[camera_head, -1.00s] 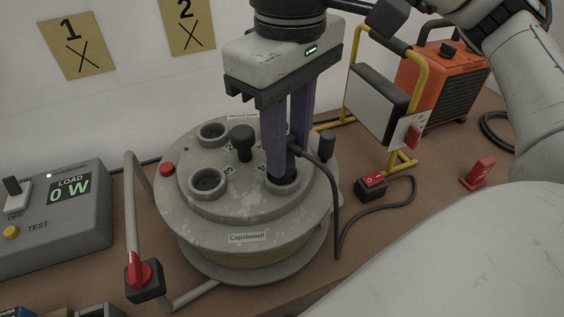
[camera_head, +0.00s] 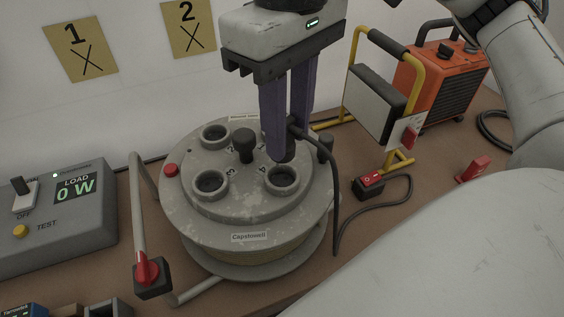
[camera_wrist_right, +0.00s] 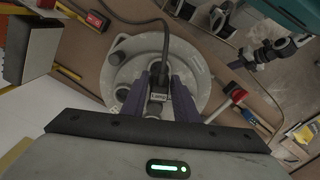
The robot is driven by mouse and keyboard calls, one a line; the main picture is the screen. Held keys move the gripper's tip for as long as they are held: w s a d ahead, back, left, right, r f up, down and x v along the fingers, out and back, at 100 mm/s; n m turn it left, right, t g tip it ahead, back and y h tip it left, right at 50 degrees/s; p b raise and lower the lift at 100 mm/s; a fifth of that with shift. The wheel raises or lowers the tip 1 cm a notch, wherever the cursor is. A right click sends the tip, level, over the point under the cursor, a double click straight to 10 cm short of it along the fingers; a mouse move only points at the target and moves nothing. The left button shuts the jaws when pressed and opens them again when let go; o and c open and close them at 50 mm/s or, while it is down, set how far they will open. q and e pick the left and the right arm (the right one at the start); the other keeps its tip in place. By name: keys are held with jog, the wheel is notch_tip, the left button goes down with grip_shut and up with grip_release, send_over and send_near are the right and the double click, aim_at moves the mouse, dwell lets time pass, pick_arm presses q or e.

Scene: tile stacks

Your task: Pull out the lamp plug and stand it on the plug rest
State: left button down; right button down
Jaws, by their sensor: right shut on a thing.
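My right gripper (camera_head: 286,143) is shut on the black lamp plug (camera_head: 288,155), mostly hidden behind its purple fingers. In the right wrist view the plug (camera_wrist_right: 158,97) sits between the fingers with a "LAMP" tag. It is held above the grey cable reel (camera_head: 249,205). The front-right socket (camera_head: 282,181) of the reel is visible and looks empty. The lamp (camera_head: 378,98) stands in a yellow frame behind the reel, to the right. I cannot tell for sure which thing is the plug rest. My left gripper is not in view.
The plug's black cord (camera_head: 336,195) hangs right of the reel to a red switch (camera_head: 369,182). A load meter box (camera_head: 50,220) stands left, an orange heater (camera_head: 437,85) back right, a red block (camera_head: 474,169) right.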

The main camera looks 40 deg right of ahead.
jog(key=shift+r, duration=0.1)
jog(key=shift+r+p, duration=0.85)
jog(key=shift+r, duration=0.6)
jog(key=shift+f, duration=0.1)
